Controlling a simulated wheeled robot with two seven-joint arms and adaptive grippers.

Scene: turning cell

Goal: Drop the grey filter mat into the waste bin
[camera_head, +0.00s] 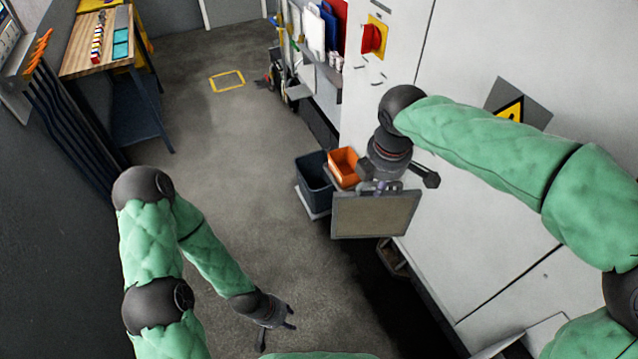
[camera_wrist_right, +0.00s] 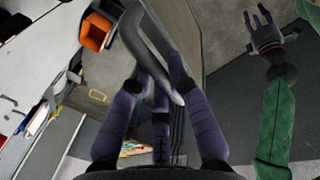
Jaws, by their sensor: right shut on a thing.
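The grey filter mat (camera_head: 375,216) is a flat, framed rectangular panel with a handle on top. It hangs roughly upright from my right gripper (camera_head: 386,186), in front of the machine's white side. In the right wrist view the purple-grey fingers (camera_wrist_right: 160,85) close around the grey handle (camera_wrist_right: 153,40). A dark blue-grey bin (camera_head: 313,180), probably the waste bin, stands behind and left of the mat in the head view. The mat appears apart from it. My left gripper (camera_head: 283,318) is low over the floor, empty, with its fingers spread.
An orange box (camera_head: 344,164) sits right beside the dark bin; it also shows in the right wrist view (camera_wrist_right: 96,31). The white machine (camera_head: 470,60) borders the right side. A wooden workbench (camera_head: 100,45) stands at the far left. The floor between is clear.

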